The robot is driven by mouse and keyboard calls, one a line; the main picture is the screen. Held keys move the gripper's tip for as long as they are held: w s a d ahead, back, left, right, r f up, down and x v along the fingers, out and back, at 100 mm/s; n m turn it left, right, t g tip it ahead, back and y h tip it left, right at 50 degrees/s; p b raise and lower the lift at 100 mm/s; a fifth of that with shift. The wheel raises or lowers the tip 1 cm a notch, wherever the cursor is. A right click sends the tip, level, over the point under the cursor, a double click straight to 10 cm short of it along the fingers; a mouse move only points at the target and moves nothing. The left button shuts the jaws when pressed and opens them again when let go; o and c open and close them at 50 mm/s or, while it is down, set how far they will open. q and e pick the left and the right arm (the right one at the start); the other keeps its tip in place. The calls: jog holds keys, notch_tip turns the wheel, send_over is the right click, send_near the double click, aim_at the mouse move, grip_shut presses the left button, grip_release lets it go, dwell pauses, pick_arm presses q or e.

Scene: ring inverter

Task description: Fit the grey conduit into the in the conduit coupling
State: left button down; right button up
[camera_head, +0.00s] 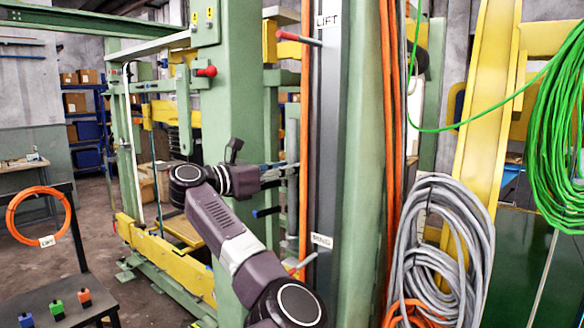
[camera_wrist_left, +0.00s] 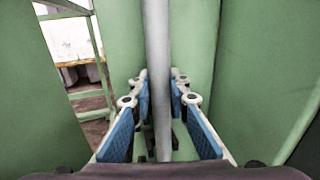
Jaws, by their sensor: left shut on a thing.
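In the left wrist view the grey conduit (camera_wrist_left: 158,50) runs upright between the two blue-padded fingers of my left gripper (camera_wrist_left: 158,92). The gripper is shut on it. In the head view my left arm rises from the bottom middle, and its gripper (camera_head: 276,173) points right, beside the green frame and the dark upright channel. I cannot pick out the conduit coupling in either view. My right gripper is not in view.
A green frame (camera_head: 268,110) with yellow beams stands around my arm. A dark channel (camera_head: 325,150) and orange hoses (camera_head: 390,130) rise just right of the gripper. Grey cable coils (camera_head: 440,240) hang at the right. A dark table (camera_head: 70,300) with small coloured blocks stands front left.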

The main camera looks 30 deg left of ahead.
pick_arm(q)
jog(key=shift+f, duration=0.4)
jog(key=c, duration=1.8)
grip_release()
jog(key=shift+o, duration=0.2)
jog(key=v, duration=0.8)
jog(key=shift+r, duration=0.1)
